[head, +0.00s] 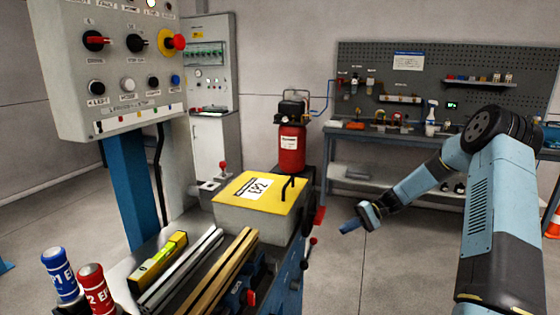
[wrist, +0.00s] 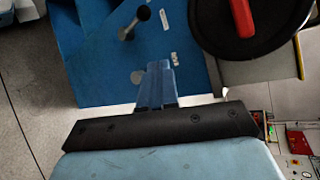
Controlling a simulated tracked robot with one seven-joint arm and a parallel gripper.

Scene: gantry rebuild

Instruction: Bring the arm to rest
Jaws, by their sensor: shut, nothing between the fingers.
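My arm (head: 500,220) reaches in from the right of the head view, its links light blue with black joints. My gripper (head: 348,227) is shut and empty, held in free air to the right of the workbench. In the wrist view the blue fingers of my gripper (wrist: 157,82) are together with nothing between them. Behind them is a blue bench side (wrist: 80,50) with a metal knob or lever (wrist: 134,24). A dark round wheel with a red handle (wrist: 242,18) is at the upper right. I see no contact with either.
A workbench holds a yellow-topped box (head: 258,222), a spirit level (head: 158,260), metal bars and two canisters (head: 95,288). A control panel (head: 115,65) stands at the left. A red compressor (head: 291,150) and a tool bench (head: 400,140) are behind. Open floor lies below my gripper.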

